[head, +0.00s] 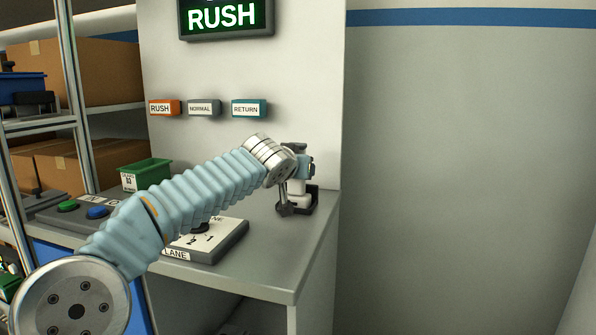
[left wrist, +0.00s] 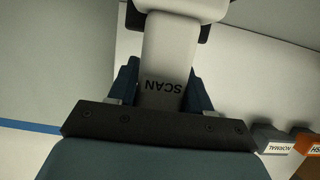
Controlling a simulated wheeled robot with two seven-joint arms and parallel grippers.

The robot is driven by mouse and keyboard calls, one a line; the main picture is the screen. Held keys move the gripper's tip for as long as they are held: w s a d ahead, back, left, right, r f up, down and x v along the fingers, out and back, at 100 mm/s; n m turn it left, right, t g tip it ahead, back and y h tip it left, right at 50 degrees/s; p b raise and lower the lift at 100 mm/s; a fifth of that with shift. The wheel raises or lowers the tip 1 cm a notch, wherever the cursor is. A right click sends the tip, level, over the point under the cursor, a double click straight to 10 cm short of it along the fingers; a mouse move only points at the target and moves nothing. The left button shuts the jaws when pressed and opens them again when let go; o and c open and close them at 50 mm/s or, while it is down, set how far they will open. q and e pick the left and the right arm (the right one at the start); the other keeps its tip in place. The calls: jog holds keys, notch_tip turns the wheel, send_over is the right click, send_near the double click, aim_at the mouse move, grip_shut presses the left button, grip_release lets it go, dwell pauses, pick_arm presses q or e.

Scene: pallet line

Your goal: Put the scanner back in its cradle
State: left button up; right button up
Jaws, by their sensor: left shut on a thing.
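My left gripper (head: 301,166) is at the back right of the counter, at the end of the blue-sleeved arm. It is shut on the white scanner (head: 297,187). A dark cradle (head: 326,203) stands on the counter by the wall, right at the scanner's lower end. My arm and gripper partly cover both, so I cannot tell whether the scanner is seated. My right gripper is not in view.
The grey counter (head: 270,252) has clear room in front of the cradle. A lane board (head: 230,243) and a green bin (head: 146,174) lie left, partly behind my arm. RUSH, NORMAL and RETURN labels (head: 204,108) are on the wall panel. Shelves with boxes (head: 97,72) stand left.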

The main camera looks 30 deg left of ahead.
pick_arm(q)
jog(key=o, duration=1.2)
jog(key=b+v, duration=0.3)
jog(key=v, duration=0.9)
jog(key=shift+b, duration=0.4)
